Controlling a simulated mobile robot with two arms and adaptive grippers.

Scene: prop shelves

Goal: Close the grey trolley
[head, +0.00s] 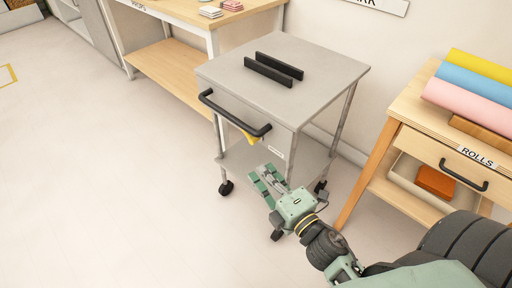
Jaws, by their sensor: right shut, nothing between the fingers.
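The grey trolley (325,62) stands on wheels in the middle of the head view, between a wooden table and a wooden drawer unit. Its front has a drawer (235,108) with a long black bar handle (233,114). I cannot tell whether the drawer front is fully flush with the body. Something yellow (249,137) shows below the handle, partly hidden. My right gripper (264,180) is in front of the trolley, below the handle near the front right leg. It is shut and empty, apart from the handle. My left gripper is not in view.
Two black bars (273,71) lie on the trolley top. A wooden table (175,62) stands to the left. At right, the drawer unit (405,112) labelled ROLLS carries coloured rolls (465,90). The floor (100,160) at front left is clear.

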